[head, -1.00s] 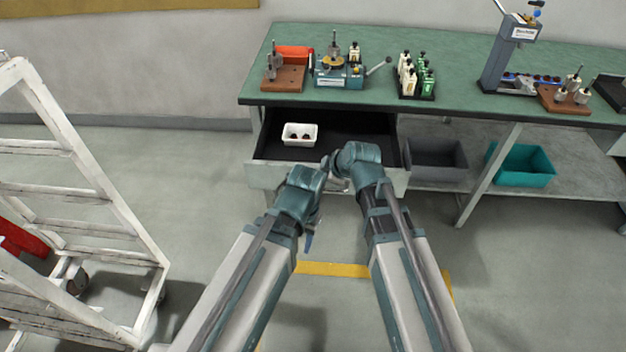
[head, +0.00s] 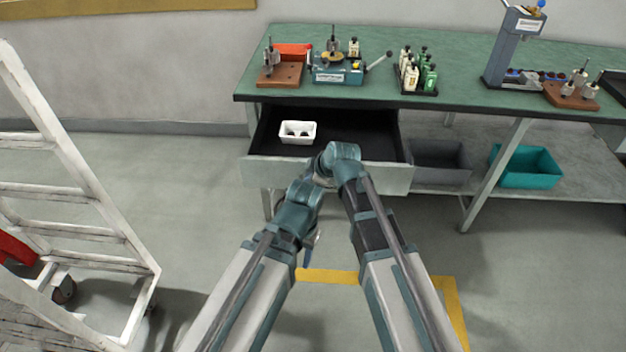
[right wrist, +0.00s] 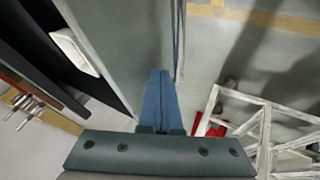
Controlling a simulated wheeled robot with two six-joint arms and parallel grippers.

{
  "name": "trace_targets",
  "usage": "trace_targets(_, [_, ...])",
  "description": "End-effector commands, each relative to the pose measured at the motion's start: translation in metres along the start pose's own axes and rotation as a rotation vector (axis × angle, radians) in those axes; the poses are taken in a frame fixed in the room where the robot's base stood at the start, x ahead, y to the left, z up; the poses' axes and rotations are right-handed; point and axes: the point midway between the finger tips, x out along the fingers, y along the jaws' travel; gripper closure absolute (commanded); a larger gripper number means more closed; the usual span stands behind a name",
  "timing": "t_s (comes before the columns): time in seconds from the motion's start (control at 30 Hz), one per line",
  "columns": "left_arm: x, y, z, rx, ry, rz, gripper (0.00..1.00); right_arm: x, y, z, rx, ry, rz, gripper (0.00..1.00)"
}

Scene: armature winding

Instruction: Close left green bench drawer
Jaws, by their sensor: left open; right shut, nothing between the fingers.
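The left green bench drawer (head: 380,176) is pulled open under the bench's left end. Its pale front panel faces me, and its dark inside holds a white tray (head: 298,138) with small dark items. My right gripper (right wrist: 160,80) is shut and empty, with its blue fingers beside the drawer's front panel (right wrist: 105,40) in the right wrist view. I cannot tell whether they touch it. In the head view the right wrist covers the middle of the panel and hides its fingers. My left gripper (head: 309,243) is open, lower and in front of the drawer, partly hidden by its own arm.
The green bench top (head: 450,55) carries fixtures and several small bottles. A grey bin (head: 440,160) and a teal bin (head: 527,168) stand on the lower shelf. A white ladder-like cart (head: 75,190) stands at left. Floor between cart and drawer is clear.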

Motion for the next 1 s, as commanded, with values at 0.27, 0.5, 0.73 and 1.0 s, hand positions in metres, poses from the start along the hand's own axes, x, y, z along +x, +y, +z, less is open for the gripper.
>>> trace_targets(0.27, [-0.001, 0.000, 0.000, 0.000, 0.000, 0.000, 0.50, -0.001, 0.001, 0.000, 0.000, 0.000, 0.000, 1.00])
trace_targets(0.5, [-0.001, 0.000, 0.000, 0.000, 0.000, 0.000, 0.50, 0.010, 0.020, -0.001, 0.001, 0.000, 0.001, 1.00])
trace_targets(0.73, [-0.001, 0.000, 0.000, 0.000, 0.000, 0.000, 0.50, 0.036, 0.069, -0.002, 0.002, 0.000, 0.002, 1.00])
trace_targets(1.0, [-0.001, 0.000, 0.000, 0.000, 0.000, 0.000, 0.50, 0.072, 0.137, -0.001, 0.001, 0.000, 0.002, 1.00])
